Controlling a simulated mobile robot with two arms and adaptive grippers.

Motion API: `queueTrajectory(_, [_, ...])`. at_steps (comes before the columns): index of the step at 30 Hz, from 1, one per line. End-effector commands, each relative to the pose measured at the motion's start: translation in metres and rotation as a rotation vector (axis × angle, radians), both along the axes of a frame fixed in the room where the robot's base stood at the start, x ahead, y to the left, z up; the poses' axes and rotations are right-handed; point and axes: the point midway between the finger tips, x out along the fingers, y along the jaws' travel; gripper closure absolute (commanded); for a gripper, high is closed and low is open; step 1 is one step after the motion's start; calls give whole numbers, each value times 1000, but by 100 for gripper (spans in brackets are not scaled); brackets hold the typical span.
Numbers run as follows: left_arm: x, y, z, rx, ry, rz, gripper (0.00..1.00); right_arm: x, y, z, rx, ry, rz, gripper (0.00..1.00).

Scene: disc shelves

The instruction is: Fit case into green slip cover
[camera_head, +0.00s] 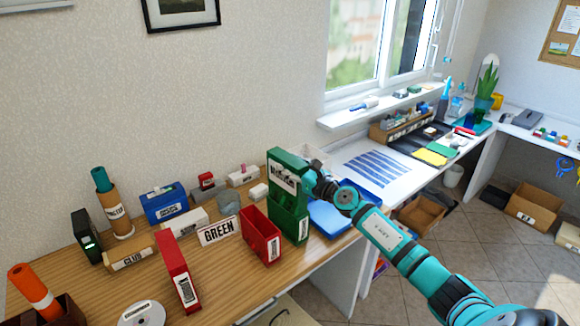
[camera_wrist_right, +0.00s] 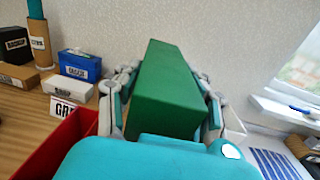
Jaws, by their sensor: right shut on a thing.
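My right gripper (camera_head: 311,184) is shut on a green case (camera_head: 288,160), with its fingers along the case's two sides. The right wrist view shows the case's plain green top (camera_wrist_right: 168,85) between the fingers. The case is upright, directly above the green slip cover (camera_head: 290,223), which stands on the wooden table with a white label on its side. The case's lower end meets the cover's top in the head view; how far it reaches inside is hidden. My left gripper is out of view.
A red open cover (camera_head: 261,235) stands just left of the green cover. A GREEN sign (camera_head: 219,232) and a red case (camera_head: 179,272) are further left. A blue tray (camera_head: 332,215) lies close on the right. Several boxes stand behind.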

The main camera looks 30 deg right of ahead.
Motion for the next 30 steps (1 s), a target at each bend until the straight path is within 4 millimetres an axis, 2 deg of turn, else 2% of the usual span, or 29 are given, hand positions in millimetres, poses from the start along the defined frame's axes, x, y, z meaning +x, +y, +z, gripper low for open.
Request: queueTrajectory(30, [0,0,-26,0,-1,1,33,0,0,-25,0,-3,-1,100])
